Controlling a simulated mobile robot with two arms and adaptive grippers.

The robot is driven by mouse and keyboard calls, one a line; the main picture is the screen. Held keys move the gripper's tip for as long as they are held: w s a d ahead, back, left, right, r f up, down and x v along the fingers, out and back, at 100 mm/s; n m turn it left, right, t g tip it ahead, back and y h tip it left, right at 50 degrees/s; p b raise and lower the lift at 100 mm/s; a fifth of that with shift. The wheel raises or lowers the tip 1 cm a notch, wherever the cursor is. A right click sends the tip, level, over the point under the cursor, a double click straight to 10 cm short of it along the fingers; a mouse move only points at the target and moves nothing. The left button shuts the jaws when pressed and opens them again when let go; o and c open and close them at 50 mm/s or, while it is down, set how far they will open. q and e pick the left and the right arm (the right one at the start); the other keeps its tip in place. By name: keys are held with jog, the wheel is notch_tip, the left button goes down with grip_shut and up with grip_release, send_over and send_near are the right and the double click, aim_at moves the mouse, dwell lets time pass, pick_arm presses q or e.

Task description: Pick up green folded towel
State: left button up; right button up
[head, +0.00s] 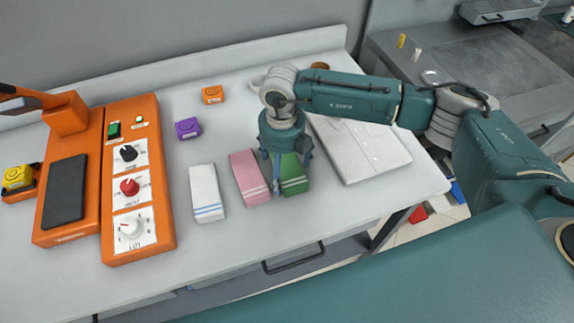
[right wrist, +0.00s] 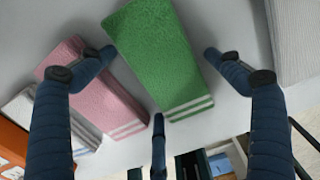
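The green folded towel (head: 293,183) lies on the white counter, partly hidden by my right gripper in the head view. In the right wrist view the green towel (right wrist: 160,60) shows whole in its lower part, with white stripes at its near end. My right gripper (head: 277,180) hangs over it, pointing down. In the right wrist view the right gripper's fingers (right wrist: 158,80) are spread apart on both sides of the towel, with nothing between them held. Whether they touch the counter I cannot tell. My left gripper is not in view.
A pink towel (head: 248,177) lies just left of the green one, close to a finger. A white towel (head: 206,191) lies further left. A folded white shirt (head: 362,147) lies to the right. An orange machine (head: 152,185) stands left on the counter (head: 280,235).

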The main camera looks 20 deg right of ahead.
jog(key=c, duration=0.9)
jog(key=shift+o, duration=0.2)
jog(key=shift+r, duration=0.15)
